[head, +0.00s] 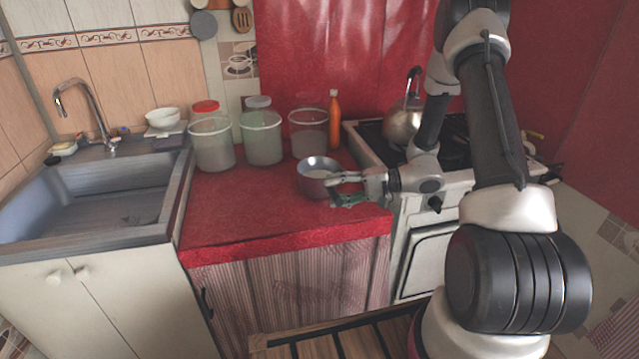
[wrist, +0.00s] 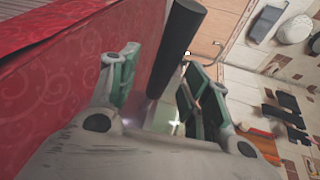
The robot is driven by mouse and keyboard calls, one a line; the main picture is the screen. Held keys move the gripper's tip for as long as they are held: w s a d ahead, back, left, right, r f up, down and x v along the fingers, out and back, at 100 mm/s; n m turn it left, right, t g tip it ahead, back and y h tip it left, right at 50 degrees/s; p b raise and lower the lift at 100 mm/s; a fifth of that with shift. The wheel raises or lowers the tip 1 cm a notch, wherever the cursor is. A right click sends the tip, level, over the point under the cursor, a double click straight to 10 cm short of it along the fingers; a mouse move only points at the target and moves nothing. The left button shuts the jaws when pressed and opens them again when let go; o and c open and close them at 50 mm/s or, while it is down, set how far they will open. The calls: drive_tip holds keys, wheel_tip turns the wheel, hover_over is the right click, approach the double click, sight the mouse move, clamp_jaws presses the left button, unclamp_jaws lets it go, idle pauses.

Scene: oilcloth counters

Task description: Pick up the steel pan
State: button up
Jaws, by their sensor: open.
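The steel pan (head: 318,163) is a round grey metal pan standing upright on the red oilcloth counter, near its right end. My gripper (head: 334,191) is open at the pan's right front side, with its fingers close to the pan's wall. The head view does not settle whether they touch it. In the wrist view a dark rod (wrist: 176,45) runs between the two green-lined fingers. It looks like the pan's handle, but its link to the pan is hidden.
Several plastic tubs stand behind the pan, one a pale green tub (head: 262,138). An orange bottle (head: 334,122) stands at the back. The stove (head: 420,245) with a kettle (head: 402,124) is right, the sink (head: 95,205) left. The front counter (head: 225,220) is clear.

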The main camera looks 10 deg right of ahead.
drive_tip(key=shift+x, duration=0.8)
clamp_jaws()
drive_tip(key=shift+r, duration=0.1)
